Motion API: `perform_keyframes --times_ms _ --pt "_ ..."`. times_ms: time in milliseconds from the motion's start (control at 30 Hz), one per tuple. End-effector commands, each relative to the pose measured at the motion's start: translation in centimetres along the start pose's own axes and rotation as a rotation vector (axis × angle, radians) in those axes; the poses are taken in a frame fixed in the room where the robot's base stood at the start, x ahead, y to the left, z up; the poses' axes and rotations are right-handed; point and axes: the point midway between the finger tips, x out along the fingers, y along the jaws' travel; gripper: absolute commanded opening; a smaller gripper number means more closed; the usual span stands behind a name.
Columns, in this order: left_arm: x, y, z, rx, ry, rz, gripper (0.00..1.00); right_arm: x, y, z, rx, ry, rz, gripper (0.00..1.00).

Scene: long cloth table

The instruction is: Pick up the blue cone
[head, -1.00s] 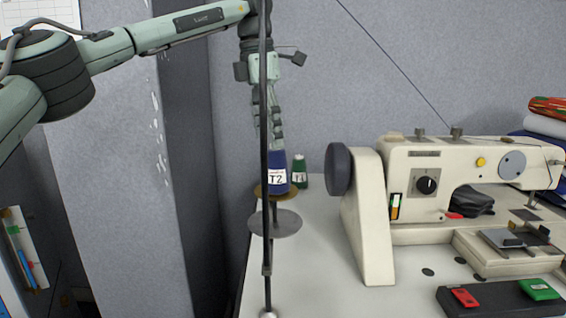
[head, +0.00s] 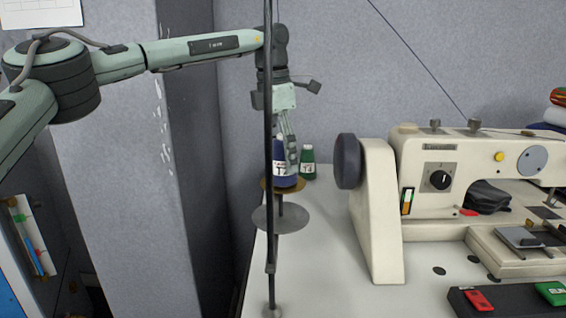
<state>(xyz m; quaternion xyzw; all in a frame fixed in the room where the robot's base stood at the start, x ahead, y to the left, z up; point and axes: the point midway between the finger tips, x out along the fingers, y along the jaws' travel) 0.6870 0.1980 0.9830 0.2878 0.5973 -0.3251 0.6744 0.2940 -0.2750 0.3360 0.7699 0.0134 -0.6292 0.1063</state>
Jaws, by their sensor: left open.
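The blue cone (head: 285,180) is a thread cone with a white label. It stands upright on a brown disc (head: 267,186) on the thread stand. My left gripper (head: 290,163) points down at the cone, with its fingers overlapping the cone's upper part and hiding some of the label. The fingers are open; I cannot tell whether they touch the cone. My right gripper is not in view.
A green cone (head: 308,163) stands close behind, to the right. A dark vertical pole (head: 268,110) and a lower grey disc (head: 279,218) are in front. A cream sewing machine (head: 378,215) stands to the right on the pale table (head: 320,270).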

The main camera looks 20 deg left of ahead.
Motion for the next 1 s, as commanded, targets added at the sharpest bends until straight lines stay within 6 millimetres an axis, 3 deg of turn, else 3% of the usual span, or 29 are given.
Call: perform_keyframes --times_ms 67,533,833,1000 --pt "0.0 0.0 0.0 0.000 0.000 0.000 0.69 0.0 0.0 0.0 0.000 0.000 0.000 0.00" --pt "-0.1 0.0 0.0 0.000 0.000 0.000 0.11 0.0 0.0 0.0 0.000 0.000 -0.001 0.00" --pt "-0.3 0.0 0.1 0.000 -0.002 0.001 0.10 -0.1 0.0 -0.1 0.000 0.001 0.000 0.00" --pt "-1.5 0.1 0.2 0.000 -0.003 0.002 0.10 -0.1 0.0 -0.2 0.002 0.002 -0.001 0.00"
